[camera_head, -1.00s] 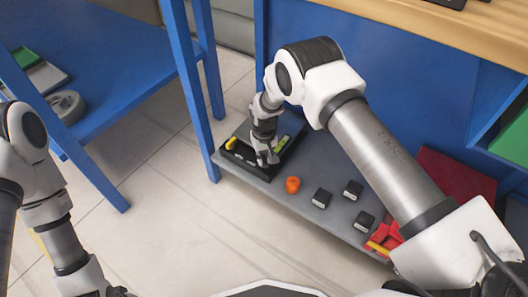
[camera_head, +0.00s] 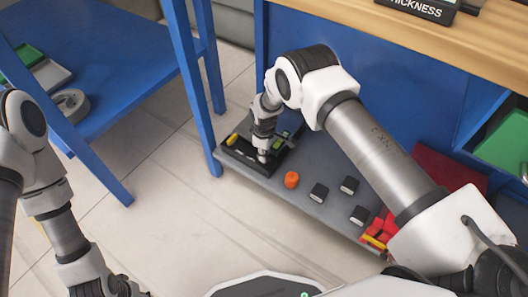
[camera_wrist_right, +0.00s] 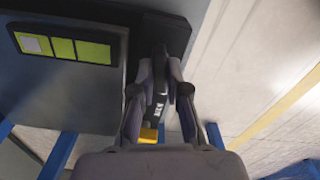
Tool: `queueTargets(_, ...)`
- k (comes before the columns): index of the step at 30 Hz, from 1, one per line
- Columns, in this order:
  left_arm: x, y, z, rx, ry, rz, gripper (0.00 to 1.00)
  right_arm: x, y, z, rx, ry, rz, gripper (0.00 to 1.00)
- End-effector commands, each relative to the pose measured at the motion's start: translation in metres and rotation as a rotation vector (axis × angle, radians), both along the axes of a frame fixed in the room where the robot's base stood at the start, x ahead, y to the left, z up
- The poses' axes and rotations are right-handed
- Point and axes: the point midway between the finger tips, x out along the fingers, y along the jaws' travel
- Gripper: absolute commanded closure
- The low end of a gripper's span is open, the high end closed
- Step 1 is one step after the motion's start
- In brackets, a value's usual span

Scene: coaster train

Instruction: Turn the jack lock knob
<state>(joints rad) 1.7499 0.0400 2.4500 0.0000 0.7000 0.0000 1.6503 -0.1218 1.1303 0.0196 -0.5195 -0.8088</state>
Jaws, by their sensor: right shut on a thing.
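My right gripper (camera_head: 263,157) reaches down to a black panel (camera_head: 240,158) at the left end of the low grey shelf. In the right wrist view its fingers (camera_wrist_right: 160,70) are shut on a narrow black piece with pale lettering (camera_wrist_right: 160,85), which I take to be the jack lock knob. The fingers hide much of it, and its turn angle is unclear. A yellow part (camera_head: 232,138) sits on the panel's left side; a yellow part (camera_wrist_right: 148,135) also shows between the fingers. My left gripper (camera_head: 118,290) is at the bottom left, its fingertips unclear.
An orange knob-like piece (camera_head: 291,179) and several black blocks (camera_head: 319,192) stand on the shelf, right of the gripper. Red parts (camera_head: 382,226) lie farther right. A blue table leg (camera_head: 200,125) stands close left of the shelf. A grey panel with green windows (camera_wrist_right: 62,47) is beside the fingers.

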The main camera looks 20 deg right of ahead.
Motion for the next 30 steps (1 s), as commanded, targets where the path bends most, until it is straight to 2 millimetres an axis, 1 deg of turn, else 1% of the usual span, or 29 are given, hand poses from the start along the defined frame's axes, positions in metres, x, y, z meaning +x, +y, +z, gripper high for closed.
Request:
queueTargets(3, 0.0001, 0.0, 0.0019, 0.0, 0.0, 0.0, 0.6, -0.0001, 0.0, 0.0001, 0.0, 0.0, 0.048, 1.0)
queueTargets(9, 0.0, 0.0, 0.0027, 0.0, 0.0, 0.0, 0.6, -0.0001, 0.0, -0.0002, 0.0, 0.0, 0.091, 1.0)
queueTargets(22, 0.0, 0.0, 0.0027, 0.0, 0.0, 0.0, 0.6, 0.0001, 0.0001, -0.0003, 0.0, 0.0, 0.099, 1.0)
queueTargets(23, 0.0, 0.0, 0.0027, 0.0, 0.0, 0.0, 0.6, 0.0, 0.0, -0.0003, 0.0, 0.0, 0.099, 0.75)
queueTargets(24, 0.0, 0.0, 0.0027, 0.0, 0.0, 0.0, 0.6, 0.0001, 0.0001, -0.0003, 0.0, 0.0, 0.099, 0.61)
queueTargets(30, 0.0, 0.0, 0.0028, 0.0, 0.0, 0.0, 0.6, 0.0, 0.0001, -0.0002, 0.0, 0.0, 0.099, 0.6)
